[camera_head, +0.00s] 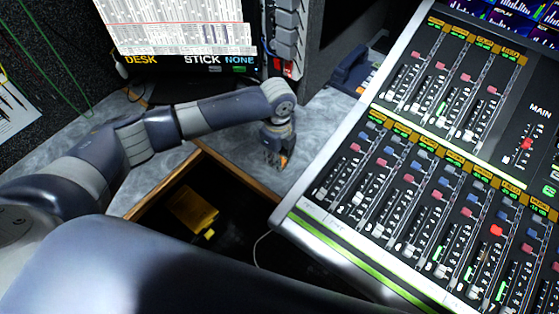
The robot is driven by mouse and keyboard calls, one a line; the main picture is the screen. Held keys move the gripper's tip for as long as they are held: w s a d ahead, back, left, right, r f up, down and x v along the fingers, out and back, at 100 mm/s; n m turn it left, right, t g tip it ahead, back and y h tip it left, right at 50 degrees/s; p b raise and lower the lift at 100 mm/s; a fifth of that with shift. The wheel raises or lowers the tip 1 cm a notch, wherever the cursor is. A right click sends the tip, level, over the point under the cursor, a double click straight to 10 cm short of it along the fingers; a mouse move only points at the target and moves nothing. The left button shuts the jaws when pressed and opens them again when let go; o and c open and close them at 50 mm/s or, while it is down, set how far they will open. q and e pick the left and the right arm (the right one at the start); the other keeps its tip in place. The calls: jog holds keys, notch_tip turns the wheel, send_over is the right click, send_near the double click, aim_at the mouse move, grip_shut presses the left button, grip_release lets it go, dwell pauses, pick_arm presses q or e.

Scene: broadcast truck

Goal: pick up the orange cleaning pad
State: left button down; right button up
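My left arm reaches in from the left, and its gripper (277,158) points down over the grey counter strip between the dark opening and the mixing console. A small orange patch (284,161) shows at its fingertips. It may be the orange cleaning pad, mostly hidden by the gripper. I cannot tell whether the fingers are shut on it or only beside it. My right gripper is out of view.
The mixing console (300,221) fills the right side. A wood-edged dark opening (160,192) lies below the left arm, with a yellow object (193,211) inside. A monitor (180,27) stands behind. A thin white cable (257,247) hangs near the console.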

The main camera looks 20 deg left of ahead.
pick_arm(q)
jog(key=shift+r, duration=0.6)
notch_tip(320, 180, up, 3)
jog(key=shift+w+f, duration=0.1)
jog(key=shift+f, duration=0.1)
jog(key=s+r, duration=0.1)
jog(key=s, duration=1.5)
jog(key=shift+a+b, duration=0.2)
jog(key=shift+b, duration=0.1)
jog(key=shift+r, duration=0.1)
jog(key=c, duration=2)
grip_release()
jog(key=shift+c, duration=0.2)
jog(key=c, duration=0.3)
jog(key=shift+r, duration=0.1)
grip_shut()
